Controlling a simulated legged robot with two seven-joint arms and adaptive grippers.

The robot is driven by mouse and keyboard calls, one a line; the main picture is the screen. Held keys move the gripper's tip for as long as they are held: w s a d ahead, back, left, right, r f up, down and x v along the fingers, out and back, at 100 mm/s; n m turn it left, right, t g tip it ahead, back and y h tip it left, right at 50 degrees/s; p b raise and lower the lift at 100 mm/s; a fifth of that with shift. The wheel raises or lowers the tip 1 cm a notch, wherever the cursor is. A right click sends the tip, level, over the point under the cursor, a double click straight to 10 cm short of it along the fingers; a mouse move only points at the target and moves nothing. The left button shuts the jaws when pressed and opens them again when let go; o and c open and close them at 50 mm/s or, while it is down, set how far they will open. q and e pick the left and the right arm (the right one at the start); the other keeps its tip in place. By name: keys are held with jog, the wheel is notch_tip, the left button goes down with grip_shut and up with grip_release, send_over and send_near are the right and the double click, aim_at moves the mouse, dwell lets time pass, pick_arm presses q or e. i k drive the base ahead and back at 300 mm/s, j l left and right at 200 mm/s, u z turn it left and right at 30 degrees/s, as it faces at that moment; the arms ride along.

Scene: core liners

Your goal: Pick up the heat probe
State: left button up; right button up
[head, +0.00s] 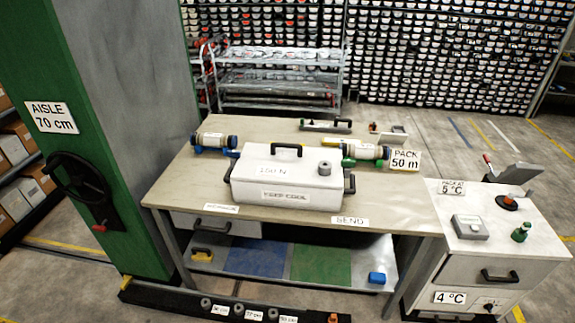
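No thing in the head view is labelled as the heat probe, and I cannot tell for sure which one it is. On the right cabinet stand a small grey box with a pale panel (470,227), a green knobbed piece (521,232) and a dark round piece with an orange base (507,202). On the table's lower shelf lie a small yellow-and-black item (201,254) and a small blue item (377,278). Neither of my grippers is in view.
A white lidded box (287,178) marked "KEEP COOL" stands mid-table (395,208). Capped cylinders lie left (214,140) and right (366,151). A green pillar with a black handwheel (80,177) stands left of the table. The white cabinet (488,268) adjoins the table's right side.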

aim_at(526, 226)
jog(key=z, duration=1.75)
jog(key=i+l, duration=0.2)
jog(key=i, duration=0.25)
jog(key=i+l, duration=0.2)
jog(key=i, duration=0.25)
jog(key=i+l, duration=0.25)
jog(key=i, duration=0.2)
jog(key=i+l+z, duration=0.1)
jog(key=i, duration=0.3)
jog(key=l, duration=0.1)
